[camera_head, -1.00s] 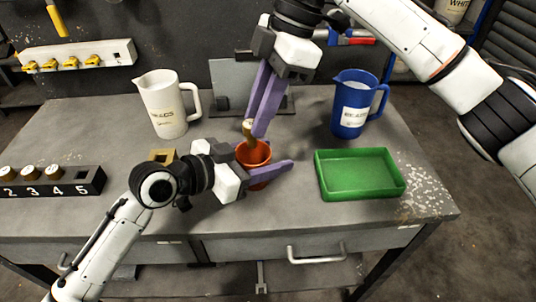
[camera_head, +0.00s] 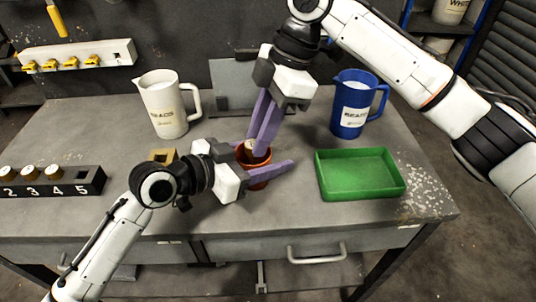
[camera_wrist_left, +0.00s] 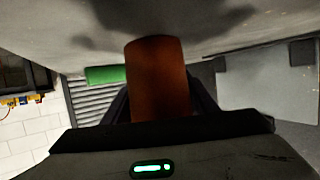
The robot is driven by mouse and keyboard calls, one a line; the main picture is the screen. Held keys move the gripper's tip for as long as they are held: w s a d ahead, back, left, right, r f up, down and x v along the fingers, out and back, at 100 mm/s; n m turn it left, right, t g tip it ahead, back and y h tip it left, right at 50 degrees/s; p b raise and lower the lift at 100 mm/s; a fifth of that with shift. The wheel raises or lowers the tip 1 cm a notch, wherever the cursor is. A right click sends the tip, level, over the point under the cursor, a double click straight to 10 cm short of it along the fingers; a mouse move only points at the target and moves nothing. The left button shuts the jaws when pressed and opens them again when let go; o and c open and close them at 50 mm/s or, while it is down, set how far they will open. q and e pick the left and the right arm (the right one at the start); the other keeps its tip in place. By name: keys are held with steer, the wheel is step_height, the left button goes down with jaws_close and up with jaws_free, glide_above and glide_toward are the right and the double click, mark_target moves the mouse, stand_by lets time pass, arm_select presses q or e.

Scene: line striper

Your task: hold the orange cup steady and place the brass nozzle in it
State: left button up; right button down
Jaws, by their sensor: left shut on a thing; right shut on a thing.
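The orange cup (camera_head: 262,161) stands upright near the middle of the bench. My left gripper (camera_head: 262,172) is shut on it from the left, its purple fingers on either side. The cup also shows in the left wrist view (camera_wrist_left: 158,80), between the fingers. The brass nozzle (camera_head: 249,147) is at the cup's mouth, mostly inside it; its lower part is hidden by the cup. My right gripper (camera_head: 256,148) comes down from above, shut on the nozzle, with its fingertips at the cup's rim. I cannot tell whether the nozzle touches the cup's bottom.
A green tray (camera_head: 330,190) lies to the right. A blue pitcher (camera_head: 352,118) and a white pitcher (camera_head: 160,122) stand behind. A numbered black rack (camera_head: 70,190) is at the left. A small brass-coloured block (camera_head: 160,155) sits behind my left wrist. The front of the bench is clear.

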steer(key=c, duration=1.4)
jaws_free()
steer(key=shift+c, duration=0.2)
steer(key=v, duration=1.2)
arm_select(q)
steer(key=o, duration=1.1)
steer(key=shift+o, duration=0.2)
